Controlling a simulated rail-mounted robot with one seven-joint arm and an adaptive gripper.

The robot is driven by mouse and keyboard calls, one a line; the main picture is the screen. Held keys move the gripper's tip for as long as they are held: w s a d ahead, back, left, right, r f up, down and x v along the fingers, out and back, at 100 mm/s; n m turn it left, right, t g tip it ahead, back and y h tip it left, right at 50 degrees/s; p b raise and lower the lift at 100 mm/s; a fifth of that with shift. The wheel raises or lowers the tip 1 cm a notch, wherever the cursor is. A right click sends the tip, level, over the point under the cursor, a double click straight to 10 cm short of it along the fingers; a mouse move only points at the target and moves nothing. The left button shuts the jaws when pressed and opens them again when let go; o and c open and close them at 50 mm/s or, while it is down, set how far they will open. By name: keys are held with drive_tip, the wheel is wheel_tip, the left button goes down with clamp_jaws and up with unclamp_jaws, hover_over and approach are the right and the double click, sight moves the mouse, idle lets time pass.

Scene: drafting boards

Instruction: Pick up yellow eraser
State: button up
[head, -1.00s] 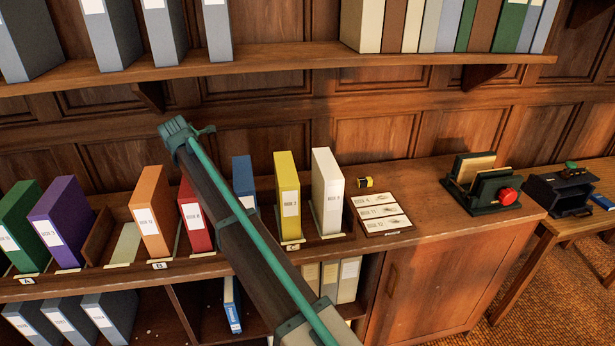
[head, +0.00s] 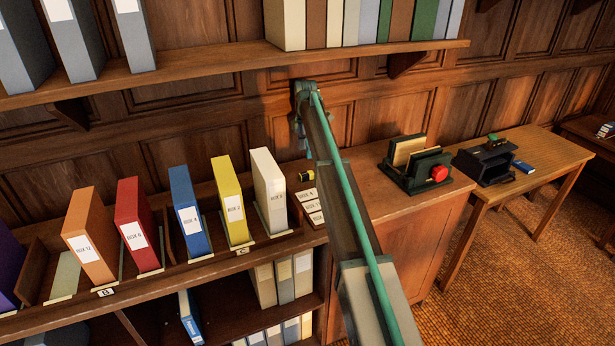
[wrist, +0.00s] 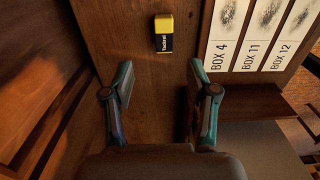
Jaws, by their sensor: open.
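The yellow eraser (wrist: 164,34) has a black sleeve with white lettering and lies on the wooden counter top. In the head view the eraser (head: 306,176) is small, just left of my arm and beside the label card. My gripper (wrist: 160,82) is open and empty in the wrist view, its two teal fingers spread wide. The eraser lies ahead of the fingertips, roughly in line with the gap between them, and is not touched. In the head view my gripper (head: 304,122) is above the counter by the panelled wall; its fingers are hard to make out there.
A card with box labels (wrist: 256,38) lies right of the eraser. Box files, including a white one (head: 269,190), stand in a rack to the left. A dark holder with a red button (head: 415,168) stands farther right. A shelf (head: 240,66) runs above.

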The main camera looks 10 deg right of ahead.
drive_tip(key=p, duration=0.2)
hover_over(307, 173)
drive_tip(key=f, duration=0.5)
drive_tip(key=shift+w+f, duration=0.2)
drive_tip(key=shift+f, duration=0.05)
drive_tip(key=shift+s+f+p, duration=0.15)
drive_tip(key=shift+f+p, duration=0.9)
drive_tip(key=shift+f, duration=1.6)
clamp_jaws()
drive_tip(key=shift+r, duration=0.2)
drive_tip(key=shift+r+b, duration=0.3)
drive_tip(key=shift+r, duration=0.2)
drive_tip(key=s+a+r+b, duration=0.3)
drive_tip(key=s+r+b, duration=0.2)
drive_tip(key=s+r, duration=0.6)
drive_tip(key=s, duration=0.2)
drive_tip(key=shift+s+r+b, duration=0.35)
drive_tip(key=shift+s+b, duration=0.05)
